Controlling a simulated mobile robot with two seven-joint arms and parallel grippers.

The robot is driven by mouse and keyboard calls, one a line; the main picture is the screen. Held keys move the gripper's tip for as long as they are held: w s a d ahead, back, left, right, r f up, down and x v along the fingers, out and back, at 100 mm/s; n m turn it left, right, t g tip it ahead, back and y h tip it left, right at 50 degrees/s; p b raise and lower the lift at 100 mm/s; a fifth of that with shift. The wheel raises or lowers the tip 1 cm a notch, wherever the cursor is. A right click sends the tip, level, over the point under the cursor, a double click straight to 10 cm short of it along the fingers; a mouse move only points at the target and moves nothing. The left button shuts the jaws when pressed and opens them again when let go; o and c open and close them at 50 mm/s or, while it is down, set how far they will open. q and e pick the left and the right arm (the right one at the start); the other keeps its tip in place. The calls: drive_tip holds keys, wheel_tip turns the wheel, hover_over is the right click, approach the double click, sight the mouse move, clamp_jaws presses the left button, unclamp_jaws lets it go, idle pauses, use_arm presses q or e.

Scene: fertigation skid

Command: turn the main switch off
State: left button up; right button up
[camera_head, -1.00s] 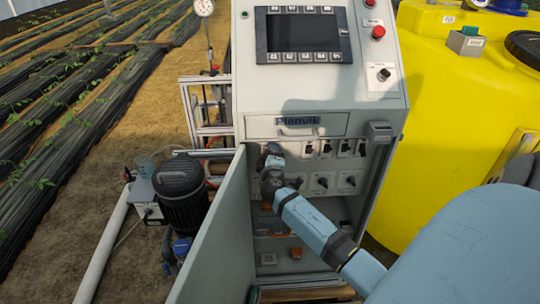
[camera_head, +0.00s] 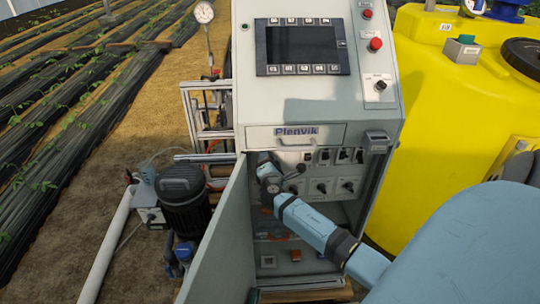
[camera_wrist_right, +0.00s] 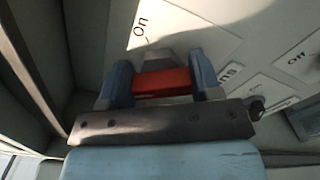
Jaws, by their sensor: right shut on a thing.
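The main switch shows as a red handle (camera_wrist_right: 163,83) in the right wrist view, lying crosswise in the picture. A white plate marked "On" (camera_wrist_right: 165,28) is behind it. My right gripper (camera_wrist_right: 163,72) has one finger on each side of the red handle and is shut on it. In the head view my right gripper (camera_head: 262,162) reaches into the upper left of the open cabinet (camera_head: 295,108), close to the door; it hides the switch there. My left gripper is not in view.
The open cabinet door (camera_head: 225,240) stands just left of my right arm. Several black switches (camera_head: 321,187) sit to the right of my gripper. A yellow tank (camera_head: 435,130) is at the right, a black pump (camera_head: 183,198) at the left.

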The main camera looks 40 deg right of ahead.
drive_tip(key=shift+n+p, duration=0.5)
drive_tip(key=shift+n, duration=0.6)
drive_tip(key=o, duration=0.9)
drive_tip(key=shift+o, duration=0.2)
drive_tip(key=shift+s+a, duration=0.1)
drive_tip(key=b+v, duration=0.1)
drive_tip(key=v, duration=1.2)
drive_tip(key=shift+s+a+b, duration=0.2)
drive_tip(key=shift+b, duration=0.15)
